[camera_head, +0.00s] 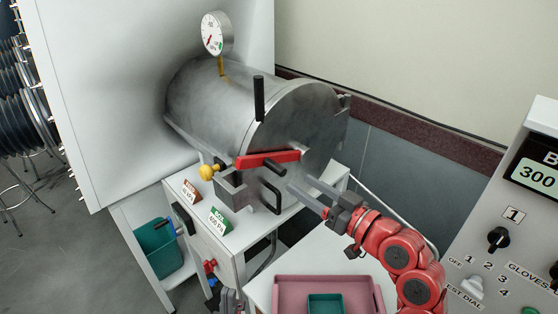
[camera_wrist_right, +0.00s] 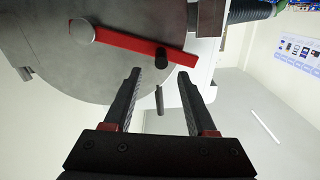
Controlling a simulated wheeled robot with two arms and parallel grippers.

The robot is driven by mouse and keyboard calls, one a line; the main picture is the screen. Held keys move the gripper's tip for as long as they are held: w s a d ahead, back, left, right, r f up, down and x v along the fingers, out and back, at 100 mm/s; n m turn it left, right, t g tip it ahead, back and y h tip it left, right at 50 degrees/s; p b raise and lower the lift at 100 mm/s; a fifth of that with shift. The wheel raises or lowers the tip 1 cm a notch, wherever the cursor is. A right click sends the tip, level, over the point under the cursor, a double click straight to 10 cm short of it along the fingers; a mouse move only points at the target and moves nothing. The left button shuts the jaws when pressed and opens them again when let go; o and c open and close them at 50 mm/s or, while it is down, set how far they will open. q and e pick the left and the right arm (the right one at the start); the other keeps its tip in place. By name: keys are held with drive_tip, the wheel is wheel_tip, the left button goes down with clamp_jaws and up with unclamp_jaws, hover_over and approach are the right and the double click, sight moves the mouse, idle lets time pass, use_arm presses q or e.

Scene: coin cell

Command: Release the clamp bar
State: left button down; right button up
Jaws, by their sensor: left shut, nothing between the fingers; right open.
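The clamp bar (camera_head: 265,158) is a red bar lying nearly level across the round door (camera_head: 312,130) of the metal chamber. A dark peg sticks out from it. In the right wrist view the red bar (camera_wrist_right: 130,40) runs from a round pivot to a black peg (camera_wrist_right: 183,57). My right gripper (camera_head: 302,188) is open and empty, in front of the door and below and right of the bar. Its fingers (camera_wrist_right: 161,80) point toward the bar's peg end, apart from it.
A gauge (camera_head: 215,34) is on top. A yellow knob (camera_head: 208,172) and a pink tray (camera_head: 290,286) are nearby. A control panel (camera_head: 520,230) stands at right.

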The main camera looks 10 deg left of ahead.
sight(287, 175)
drive_tip(key=p+x, duration=0.1)
drive_tip(key=x, duration=0.2)
drive_tip(key=p+x, duration=0.1)
drive_tip(key=x, duration=0.3)
drive_tip(key=shift+a+r+p, duration=0.25)
drive_tip(key=shift+a+p, duration=0.1)
drive_tip(key=shift+p, duration=0.05)
drive_tip(key=shift+w+a+f, duration=0.1)
drive_tip(key=shift+w+a, duration=0.2)
drive_tip(key=shift+w, duration=0.1)
drive_tip(key=shift+s, duration=0.1)
drive_tip(key=shift+c, duration=0.4)
clamp_jaws()
